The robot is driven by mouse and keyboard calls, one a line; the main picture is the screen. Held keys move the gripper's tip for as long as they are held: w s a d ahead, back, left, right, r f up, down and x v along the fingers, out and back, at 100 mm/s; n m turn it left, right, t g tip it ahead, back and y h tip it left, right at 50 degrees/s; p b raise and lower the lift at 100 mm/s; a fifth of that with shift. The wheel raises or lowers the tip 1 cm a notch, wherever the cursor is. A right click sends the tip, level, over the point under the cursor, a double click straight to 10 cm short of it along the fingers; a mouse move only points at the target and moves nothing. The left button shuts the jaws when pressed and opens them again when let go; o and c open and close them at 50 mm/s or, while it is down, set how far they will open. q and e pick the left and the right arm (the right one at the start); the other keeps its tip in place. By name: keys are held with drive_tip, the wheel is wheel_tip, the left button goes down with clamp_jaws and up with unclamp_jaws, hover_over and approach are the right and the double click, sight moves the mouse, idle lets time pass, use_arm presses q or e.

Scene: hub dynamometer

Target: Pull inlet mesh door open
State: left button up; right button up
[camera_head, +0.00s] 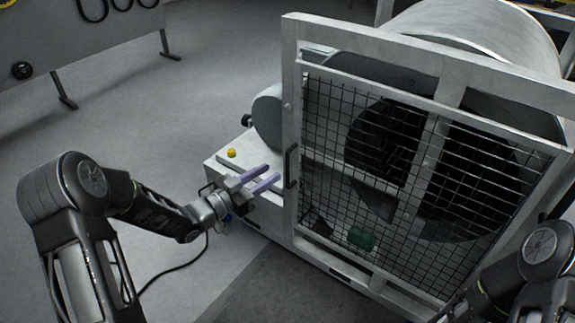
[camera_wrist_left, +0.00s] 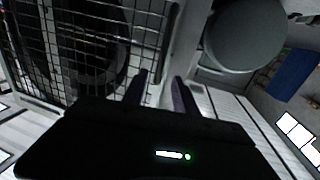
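The inlet mesh door (camera_head: 335,125) is a dark wire grid in a pale frame on the front of the large machine. It looks closed against the housing. Its dark vertical handle (camera_head: 291,166) is on the left edge of the frame; in the left wrist view the handle (camera_wrist_left: 171,40) shows just beyond the fingertips. My left gripper (camera_head: 273,172) is open, with two purple fingers pointing at the handle from the left. It is close to the handle, with nothing between the fingers in the left wrist view (camera_wrist_left: 160,77). My right arm shows at lower right, but its gripper is out of view.
A pale base with a yellow knob (camera_head: 231,153) lies beside my left gripper. A grey round housing (camera_head: 268,117) stands behind it. A green object (camera_head: 361,237) shows behind the mesh. The floor to the left is open, with a grey panel (camera_head: 90,40) far back.

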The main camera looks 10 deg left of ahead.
use_arm(q)
drive_tip(key=shift+w+d, duration=0.1)
drive_tip(key=b, duration=0.1)
hover_over(288, 185)
drive_tip(key=shift+w+f, duration=0.1)
drive_tip(key=shift+w, duration=0.25)
clamp_jaws()
idle(1.4)
